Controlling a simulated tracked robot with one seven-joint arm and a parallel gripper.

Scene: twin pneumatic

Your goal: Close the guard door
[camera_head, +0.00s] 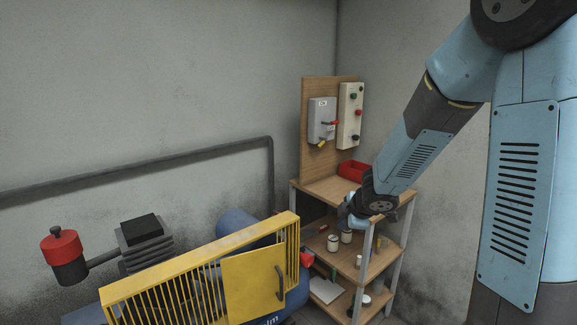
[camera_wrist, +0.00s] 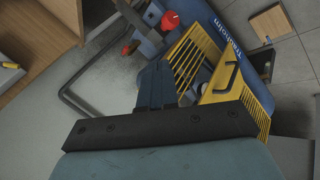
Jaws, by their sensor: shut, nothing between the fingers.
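The guard door is a plain yellow panel (camera_head: 252,283) with a dark bar handle (camera_head: 279,283), at the front of the yellow slatted guard (camera_head: 190,262) in the head view. In the wrist view the door (camera_wrist: 218,88) stands at an angle to the slats, with a gap showing inside; how wide it is open I cannot tell. My gripper (camera_wrist: 155,68) is shut and empty, its dark fingers pointing toward the guard, apart from the handle. In the head view my gripper (camera_head: 350,212) is near the shelf, right of the guard, partly hidden by my arm.
A blue tank (camera_head: 240,222) lies behind the guard, with a red-capped cylinder (camera_head: 62,256) at left. A wooden shelf unit (camera_head: 330,187) with jars and a red bin (camera_head: 352,169) stands right. A switch box (camera_head: 321,121) is on its backboard. A pipe (camera_head: 130,171) runs along the wall.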

